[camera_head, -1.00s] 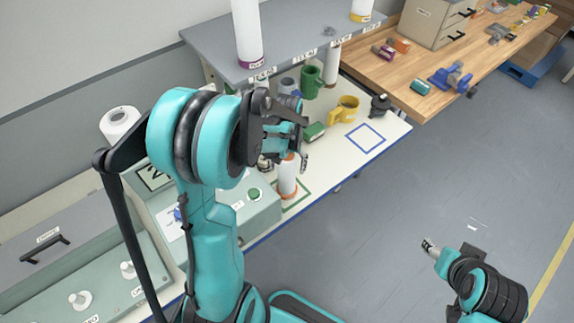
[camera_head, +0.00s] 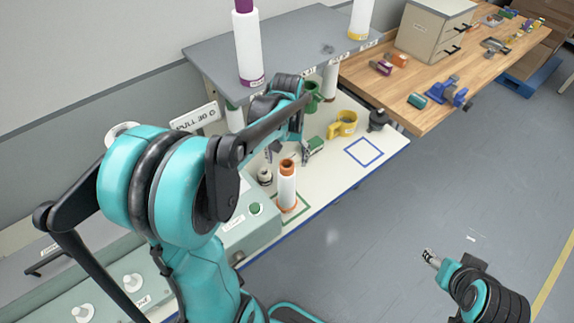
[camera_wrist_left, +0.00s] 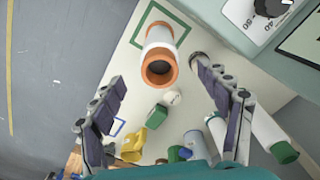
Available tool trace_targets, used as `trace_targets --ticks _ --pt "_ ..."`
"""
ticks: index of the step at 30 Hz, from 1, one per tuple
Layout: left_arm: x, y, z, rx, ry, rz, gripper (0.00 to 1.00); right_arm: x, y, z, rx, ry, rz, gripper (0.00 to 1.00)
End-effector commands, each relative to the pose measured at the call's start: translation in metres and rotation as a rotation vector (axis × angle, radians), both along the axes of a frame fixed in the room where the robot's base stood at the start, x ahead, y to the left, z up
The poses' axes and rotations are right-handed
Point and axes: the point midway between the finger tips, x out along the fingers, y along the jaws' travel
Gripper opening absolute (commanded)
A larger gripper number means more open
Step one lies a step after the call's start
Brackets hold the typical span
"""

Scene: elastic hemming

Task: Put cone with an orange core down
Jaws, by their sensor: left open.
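The white cone with an orange core (camera_head: 287,190) stands upright inside the green square outline on the pale table in the head view. Its open orange top faces the camera in the left wrist view (camera_wrist_left: 159,68). My left gripper (camera_head: 290,150) is open, behind the cone in the head view. In the left wrist view its two fingers (camera_wrist_left: 160,80) are spread on either side of the cone, with visible gaps. My right gripper (camera_head: 431,258) is over the floor at the lower right, too small to judge its jaws.
A yellow mug-like holder (camera_head: 343,124), a dark object (camera_head: 377,119) and an empty blue square (camera_head: 364,152) are on the table. A green box-like item (camera_head: 314,146) lies near the left gripper. A grey shelf (camera_head: 300,50) with cones stands behind.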

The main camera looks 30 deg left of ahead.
Motion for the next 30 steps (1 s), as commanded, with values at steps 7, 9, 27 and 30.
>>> trace_targets --ticks 7,9,27,30 --pt "-0.016 -0.019 0.024 0.019 -0.080 -0.054 0.76 0.000 0.000 0.001 0.000 0.000 0.000 0.56" --pt "-0.029 -0.033 0.033 0.033 -0.142 -0.095 0.76 0.000 0.000 0.001 0.000 0.000 0.000 0.56" --pt "-0.113 -0.107 0.046 0.120 -0.608 -0.377 0.76 0.000 0.000 0.001 0.000 0.000 0.000 0.56" --pt "-0.114 -0.108 0.046 0.122 -0.617 -0.382 0.76 0.000 0.000 0.001 0.000 0.000 0.000 0.56"
